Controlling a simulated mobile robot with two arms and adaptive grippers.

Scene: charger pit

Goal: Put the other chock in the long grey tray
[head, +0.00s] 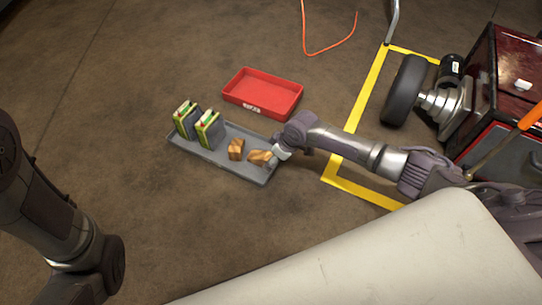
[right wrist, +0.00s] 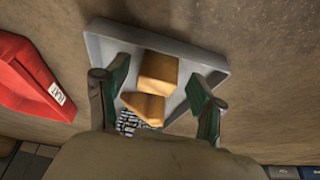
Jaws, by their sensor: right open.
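Two tan wooden chocks lie side by side in the long grey tray (head: 215,158), toward its right end. The left chock (head: 236,149) is blocky; the right chock (head: 260,156) is beside my right gripper (head: 279,151). In the right wrist view, a blocky chock (right wrist: 158,71) and a wedge-shaped chock (right wrist: 143,107) show close together inside the grey tray (right wrist: 196,56). My right gripper (right wrist: 160,78) is open, its green-padded fingers on either side of the chocks with gaps. My left arm shows at the left of the head view, but its gripper does not.
Two upright green-and-white packs (head: 198,126) stand in the tray's left end. A red bin (head: 262,94) lies just behind the tray. Yellow floor tape (head: 366,94), a wheel (head: 405,90) and a red cabinet (head: 505,85) are at the right. Floor left of the tray is clear.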

